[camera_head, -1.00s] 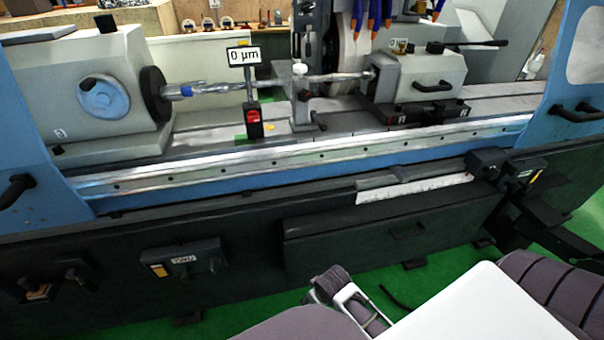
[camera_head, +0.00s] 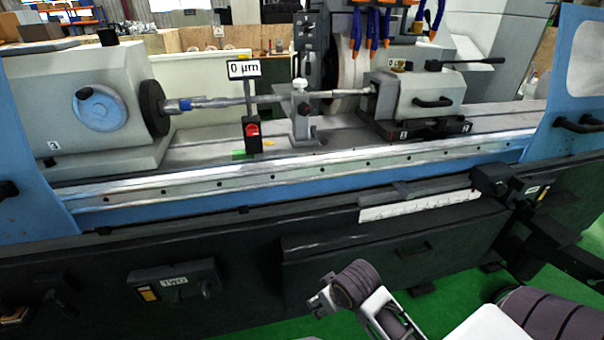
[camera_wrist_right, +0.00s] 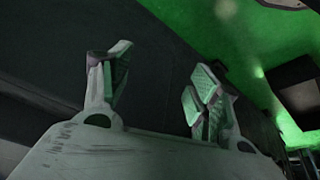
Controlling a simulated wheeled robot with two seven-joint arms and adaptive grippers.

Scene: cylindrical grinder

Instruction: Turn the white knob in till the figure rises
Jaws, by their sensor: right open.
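The white knob (camera_head: 299,84) tops the grey steady rest (camera_head: 302,122) that stands beside the long shaft (camera_head: 225,102) on the cylindrical grinder. The readout sign (camera_head: 243,69) to its left shows the figure 0 µm, above a black stand with a red part. My right gripper (camera_head: 318,300) is low in front of the machine, well below and apart from the knob. In the right wrist view its two fingers (camera_wrist_right: 157,85) are spread, with nothing between them. My left gripper is not in view.
The machine's dark front (camera_head: 230,240) and the silver rail (camera_head: 290,172) lie between my right gripper and the knob. Blue doors (camera_head: 570,75) flank the opening. The wheel (camera_head: 346,70) and blue hoses hang behind the shaft. Green floor shows below.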

